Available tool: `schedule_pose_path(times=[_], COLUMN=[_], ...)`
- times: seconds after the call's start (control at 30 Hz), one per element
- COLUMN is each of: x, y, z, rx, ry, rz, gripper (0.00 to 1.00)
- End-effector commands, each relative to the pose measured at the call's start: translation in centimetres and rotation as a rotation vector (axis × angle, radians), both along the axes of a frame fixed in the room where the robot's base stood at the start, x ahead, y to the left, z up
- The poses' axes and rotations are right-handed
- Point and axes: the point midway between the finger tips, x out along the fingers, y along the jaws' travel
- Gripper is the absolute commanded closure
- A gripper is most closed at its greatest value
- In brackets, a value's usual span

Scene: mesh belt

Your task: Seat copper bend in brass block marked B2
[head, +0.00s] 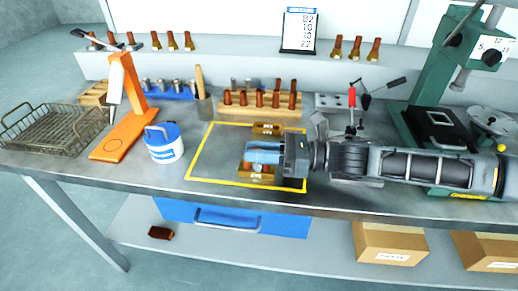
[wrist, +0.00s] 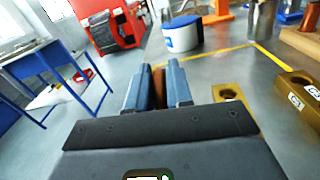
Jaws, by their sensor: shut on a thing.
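My gripper (head: 252,152) reaches in from the right over the yellow-outlined area. Its blue fingers are shut on the copper bend (wrist: 158,88), a brown strip between them in the wrist view (wrist: 159,75). In the head view the fingers hide the bend. A near brass block (head: 256,173) lies under and in front of the fingers. In the wrist view it shows an open hole (wrist: 229,94) and is mostly hidden by my gripper. A far brass block (head: 267,128) sits behind, with white labels that look like C2 and C3 in the wrist view (wrist: 297,90). I cannot read a B2 mark.
A blue-and-white tub (head: 163,143) and an orange stand (head: 125,125) are to the left. A wooden rack (head: 262,108) of copper pieces stands behind the outlined area. A green press (head: 440,110) is at the right. The left part of the outlined area is clear.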

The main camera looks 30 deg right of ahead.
Motion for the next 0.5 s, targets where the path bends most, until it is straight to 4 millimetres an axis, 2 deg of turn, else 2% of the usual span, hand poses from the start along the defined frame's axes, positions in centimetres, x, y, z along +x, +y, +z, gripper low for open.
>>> schedule_pose_path(times=[0.37, 0.4, 0.5], x=[0.0, 0.0, 0.0], y=[-0.01, -0.03, -0.03], z=[-0.49, -0.35, -0.32], rx=[0.0, 0.0, 0.0], ry=[-0.001, -0.001, -0.001], rz=[0.0, 0.0, 0.0], gripper=[1.0, 0.77, 0.67])
